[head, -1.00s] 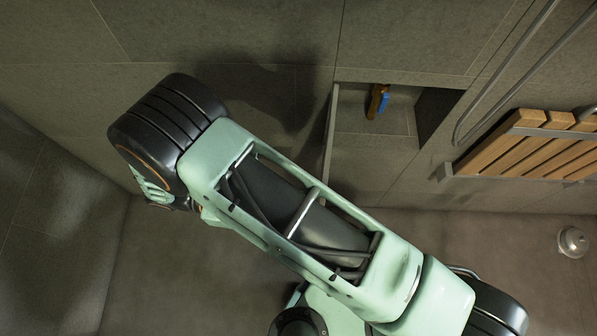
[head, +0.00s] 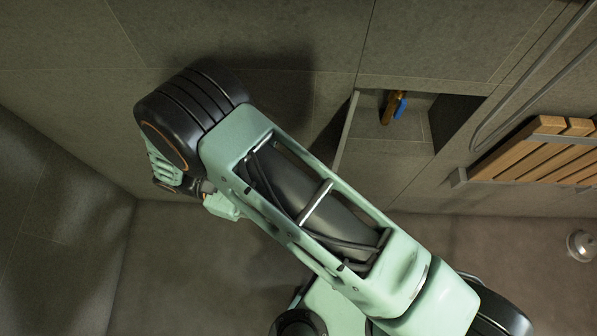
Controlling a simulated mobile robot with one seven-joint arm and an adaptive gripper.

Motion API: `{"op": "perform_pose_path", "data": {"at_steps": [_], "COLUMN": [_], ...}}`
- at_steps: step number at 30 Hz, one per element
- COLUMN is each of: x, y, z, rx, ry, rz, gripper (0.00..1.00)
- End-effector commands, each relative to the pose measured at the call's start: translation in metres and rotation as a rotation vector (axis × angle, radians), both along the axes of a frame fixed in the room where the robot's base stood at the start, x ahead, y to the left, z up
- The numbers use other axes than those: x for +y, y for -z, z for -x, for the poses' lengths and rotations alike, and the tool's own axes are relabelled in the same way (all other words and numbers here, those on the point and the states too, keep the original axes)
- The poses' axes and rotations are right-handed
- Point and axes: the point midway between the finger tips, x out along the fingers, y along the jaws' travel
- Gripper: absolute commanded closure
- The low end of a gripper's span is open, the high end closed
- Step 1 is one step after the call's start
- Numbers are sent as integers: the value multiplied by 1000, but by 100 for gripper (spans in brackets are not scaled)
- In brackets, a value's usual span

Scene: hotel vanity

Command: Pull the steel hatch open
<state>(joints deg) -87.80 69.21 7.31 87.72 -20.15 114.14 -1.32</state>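The steel hatch (head: 347,129) shows nearly edge-on as a thin pale panel at the left side of a wall recess. It stands swung out from the wall, and the recess opening is uncovered. Its lower end runs down close to my arm, and its broad face can hardly be seen. A brown and blue fitting (head: 394,106) shows inside the recess. My arm crosses the middle of the head view, with its far end left of the hatch. My gripper cannot be made out; contact with the hatch cannot be seen.
A slatted wooden seat (head: 540,150) is on the wall at the right, below a metal rail (head: 515,88). A round metal fixture (head: 581,245) is at the right edge. Open floor (head: 190,265) lies at the lower left, between tiled walls.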

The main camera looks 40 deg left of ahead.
Motion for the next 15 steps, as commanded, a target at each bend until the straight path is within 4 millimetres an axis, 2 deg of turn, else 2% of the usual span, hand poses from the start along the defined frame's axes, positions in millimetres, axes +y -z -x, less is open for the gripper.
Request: {"op": "perform_pose_path", "data": {"at_steps": [7,8,9,12,15], "x": [0,0,0,0,0], "y": [0,0,0,0,0], "z": [0,0,0,0,0], "rx": [1,1,1,0,0], "ry": [1,1,1,0,0], "rz": [1,1,1,0,0], "gripper": [100,80,76,65,65]}}
